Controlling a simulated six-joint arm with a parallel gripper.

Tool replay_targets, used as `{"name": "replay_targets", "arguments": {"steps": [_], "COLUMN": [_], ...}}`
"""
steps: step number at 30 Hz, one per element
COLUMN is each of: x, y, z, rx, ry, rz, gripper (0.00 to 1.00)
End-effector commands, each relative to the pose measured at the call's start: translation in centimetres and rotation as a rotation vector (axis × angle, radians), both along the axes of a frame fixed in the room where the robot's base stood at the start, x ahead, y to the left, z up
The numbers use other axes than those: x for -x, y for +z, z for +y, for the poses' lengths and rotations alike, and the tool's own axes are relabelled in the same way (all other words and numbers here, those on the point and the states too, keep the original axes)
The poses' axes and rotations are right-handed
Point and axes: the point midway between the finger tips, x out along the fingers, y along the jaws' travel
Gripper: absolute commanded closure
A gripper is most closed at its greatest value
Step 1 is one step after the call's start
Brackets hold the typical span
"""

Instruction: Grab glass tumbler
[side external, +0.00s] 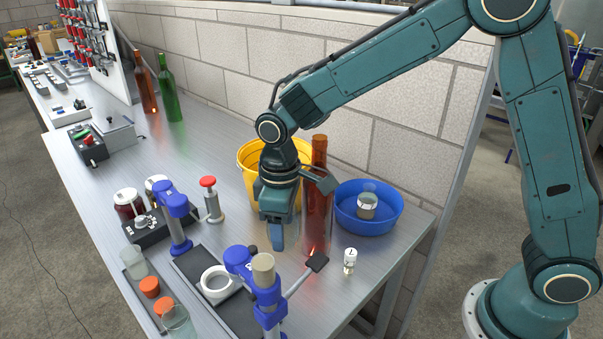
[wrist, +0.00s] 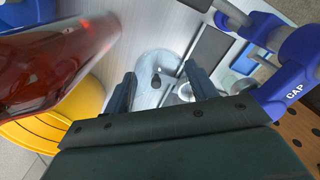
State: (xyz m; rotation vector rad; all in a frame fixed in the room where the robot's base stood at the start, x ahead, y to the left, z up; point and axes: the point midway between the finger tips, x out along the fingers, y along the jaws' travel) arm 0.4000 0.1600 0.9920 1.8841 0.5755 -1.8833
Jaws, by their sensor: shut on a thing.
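A clear glass tumbler (wrist: 150,64) shows in the wrist view between the two fingers of my gripper (wrist: 158,82). The fingers are apart by the glass's width and shut on it. A small dark spot shows through the glass. In the side view my gripper (side external: 278,240) points down at the bench, just left of a brown bottle (side external: 319,160). The held tumbler is hard to make out there. Other clear glasses stand at the bench's front left, one farther back (side external: 133,262) and one nearer the front edge (side external: 178,322).
The brown bottle stands close beside my gripper, also at left in the wrist view (wrist: 55,65). A yellow bucket (side external: 250,158) and blue basin (side external: 385,213) are behind. A blue capping press (side external: 240,262) stands in front. The bench's left middle has free room.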

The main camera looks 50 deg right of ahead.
Motion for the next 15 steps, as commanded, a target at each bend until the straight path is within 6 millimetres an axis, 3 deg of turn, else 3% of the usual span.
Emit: {"name": "replay_targets", "arguments": {"steps": [6, 15], "x": [-0.1, 0.0], "y": [4.5, 7.8], "z": [0.0, 0.0], "rx": [-0.001, -0.001], "ry": [0.0, 0.0], "rz": [-0.004, -0.001], "gripper": [0.67, 0.67]}}
